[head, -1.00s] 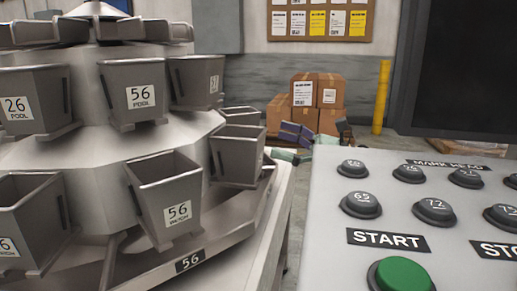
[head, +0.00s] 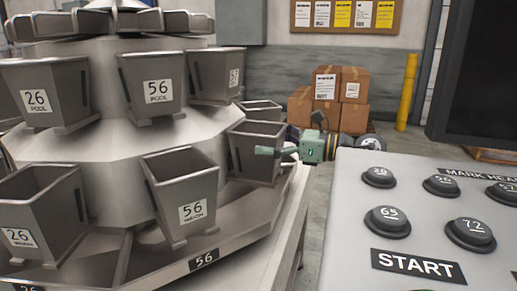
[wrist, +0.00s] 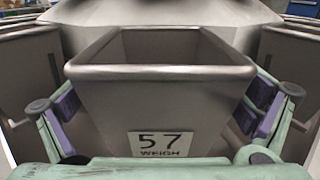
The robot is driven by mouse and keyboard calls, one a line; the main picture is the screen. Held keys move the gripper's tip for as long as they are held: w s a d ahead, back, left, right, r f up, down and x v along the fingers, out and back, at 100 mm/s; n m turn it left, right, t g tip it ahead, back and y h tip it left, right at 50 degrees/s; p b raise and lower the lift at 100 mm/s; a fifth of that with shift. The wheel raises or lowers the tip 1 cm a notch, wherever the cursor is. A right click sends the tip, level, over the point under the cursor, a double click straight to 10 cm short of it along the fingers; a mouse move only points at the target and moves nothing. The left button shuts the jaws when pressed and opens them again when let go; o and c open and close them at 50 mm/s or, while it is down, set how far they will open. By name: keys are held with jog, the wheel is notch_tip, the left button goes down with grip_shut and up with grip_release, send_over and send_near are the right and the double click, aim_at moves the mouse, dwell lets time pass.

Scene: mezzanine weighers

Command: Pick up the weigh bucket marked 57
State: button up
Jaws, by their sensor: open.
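The weigh bucket marked 57 (wrist: 160,95) fills the middle of the wrist view. It is a grey metal, open-topped, tapered bucket, upright, with its "57 WEIGH" label facing me. My gripper (wrist: 166,106) is open, with one purple-padded green finger on each side of the bucket. Whether the pads touch its walls I cannot tell. In the head view my gripper (head: 279,148) is at the right side of the lower-row bucket (head: 249,155), whose label is turned away; this appears to be the same bucket.
Pool bucket 56 (head: 152,85) hangs in the row above. A grey button panel (head: 345,215) stands at the right. Cardboard boxes (head: 340,85) are stacked behind.

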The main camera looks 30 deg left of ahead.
jog(key=shift+s+a, duration=0.1)
jog(key=shift+a, duration=0.4)
jog(key=shift+c, duration=0.6)
jog(key=shift+r, duration=0.1)
jog(key=c, duration=1.3)
